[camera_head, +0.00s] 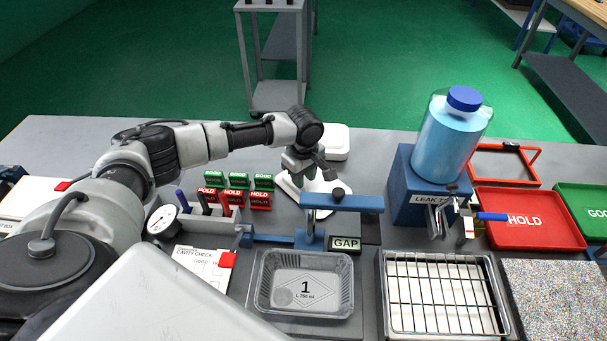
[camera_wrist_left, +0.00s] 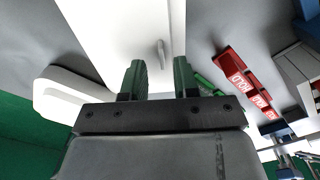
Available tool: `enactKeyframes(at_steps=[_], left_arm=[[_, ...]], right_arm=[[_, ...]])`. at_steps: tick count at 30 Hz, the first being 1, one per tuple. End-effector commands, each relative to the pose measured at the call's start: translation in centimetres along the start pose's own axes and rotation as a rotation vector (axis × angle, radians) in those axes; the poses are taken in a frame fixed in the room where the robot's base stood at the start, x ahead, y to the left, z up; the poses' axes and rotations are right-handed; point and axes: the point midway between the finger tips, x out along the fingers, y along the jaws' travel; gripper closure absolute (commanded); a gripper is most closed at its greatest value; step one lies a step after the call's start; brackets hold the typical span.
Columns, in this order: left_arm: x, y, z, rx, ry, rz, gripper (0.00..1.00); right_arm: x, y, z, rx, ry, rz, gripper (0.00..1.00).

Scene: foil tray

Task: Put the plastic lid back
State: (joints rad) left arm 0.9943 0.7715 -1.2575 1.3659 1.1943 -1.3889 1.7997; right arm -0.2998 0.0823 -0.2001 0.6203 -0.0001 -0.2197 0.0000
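A clear plastic tray (camera_head: 304,313) printed "1 L 750 ml" sits at the front middle of the bench in the head view. It has a raised rim; I cannot tell whether a separate clear lid lies on or in it. My left gripper (camera_head: 312,176) points down near the back of the bench, above a white object (camera_head: 328,186) partly hidden by it. In the left wrist view, my left gripper (camera_wrist_left: 160,80) has its two green-grey fingers apart with nothing held. A white panel (camera_wrist_left: 125,30) with a small grey peg (camera_wrist_left: 162,52) lies beyond them. My right gripper is not in view.
A blue gap gauge (camera_head: 342,203) stands behind the tray, with red and green tags (camera_head: 236,198) to its left. A wire rack (camera_head: 442,295) lies right of the tray. A blue leak tester (camera_head: 405,195) with a bottle (camera_head: 450,140) and a red HOLD tray (camera_head: 525,230) are farther right.

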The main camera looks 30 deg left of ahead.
Motion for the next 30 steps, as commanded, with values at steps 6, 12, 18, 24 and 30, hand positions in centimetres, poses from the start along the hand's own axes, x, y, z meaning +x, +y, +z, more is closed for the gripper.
enactKeyframes(at_steps=[6,12,18,24,30], left_arm=[[-0.1,0.0,0.0,0.0,0.0,0.0,0.71],[-1.8,0.0,-0.1,0.001,0.0,0.002,0.71],[-6.2,0.1,0.0,0.0,0.0,0.005,0.71],[-10.2,0.0,0.0,0.001,0.001,0.003,0.71],[-12.4,0.0,0.0,0.001,0.0,0.0,0.71]], right_arm=[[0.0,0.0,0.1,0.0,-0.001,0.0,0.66],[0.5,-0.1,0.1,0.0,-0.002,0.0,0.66],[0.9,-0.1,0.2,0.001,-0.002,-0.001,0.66],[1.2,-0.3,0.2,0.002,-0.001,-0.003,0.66],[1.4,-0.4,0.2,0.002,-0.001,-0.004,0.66]])
